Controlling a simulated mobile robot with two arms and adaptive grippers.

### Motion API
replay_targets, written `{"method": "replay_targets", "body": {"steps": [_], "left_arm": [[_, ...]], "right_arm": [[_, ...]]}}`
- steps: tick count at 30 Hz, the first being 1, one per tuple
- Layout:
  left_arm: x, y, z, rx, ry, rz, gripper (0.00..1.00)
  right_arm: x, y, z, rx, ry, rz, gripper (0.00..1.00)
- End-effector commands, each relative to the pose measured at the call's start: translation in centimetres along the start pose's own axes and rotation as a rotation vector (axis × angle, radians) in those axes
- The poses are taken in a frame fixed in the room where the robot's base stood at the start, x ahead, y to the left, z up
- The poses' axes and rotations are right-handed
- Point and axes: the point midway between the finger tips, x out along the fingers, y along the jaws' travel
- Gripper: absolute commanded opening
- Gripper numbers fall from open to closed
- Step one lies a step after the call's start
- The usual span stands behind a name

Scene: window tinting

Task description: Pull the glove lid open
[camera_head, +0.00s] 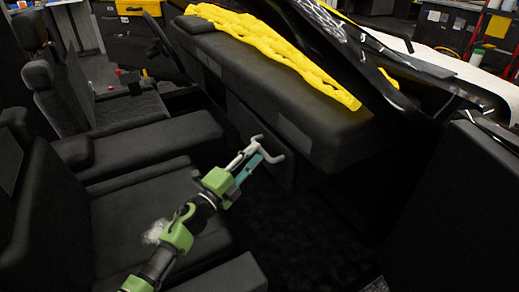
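The glove lid (243,122) is a dark panel under the black dashboard (290,115), in the middle of the head view. It looks closed, though its edges are hard to make out in the dark. My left gripper (268,148) is in front of the lid, its pale fingertips spread apart with nothing visible between them. The gripper covers part of the lid. I cannot tell whether a fingertip touches it. My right gripper is not in view.
A yellow cloth (275,45) lies along the dashboard top. Black seats (150,225) stand at the left, with the steering wheel (163,45) further back. A dark door panel (460,210) is at the right. The dark footwell (310,235) below the dashboard looks clear.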

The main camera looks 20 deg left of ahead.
Motion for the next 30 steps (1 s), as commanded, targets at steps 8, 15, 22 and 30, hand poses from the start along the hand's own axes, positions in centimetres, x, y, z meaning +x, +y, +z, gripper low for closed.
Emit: {"method": "replay_targets", "body": {"steps": [8, 15, 22, 30], "left_arm": [[3.1, 0.0, 0.0, 0.000, -0.001, 0.000, 0.28], [3.4, 0.0, 0.0, 0.000, -0.001, 0.000, 0.28], [3.4, 0.0, 0.0, 0.000, -0.001, 0.000, 0.00], [3.3, 0.1, 0.0, -0.001, -0.001, -0.001, 0.00]], "right_arm": [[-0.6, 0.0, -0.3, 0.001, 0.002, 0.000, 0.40], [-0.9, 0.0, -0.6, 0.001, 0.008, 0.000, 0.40], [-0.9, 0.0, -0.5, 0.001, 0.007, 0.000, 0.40], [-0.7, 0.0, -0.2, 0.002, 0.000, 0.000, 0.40]]}}
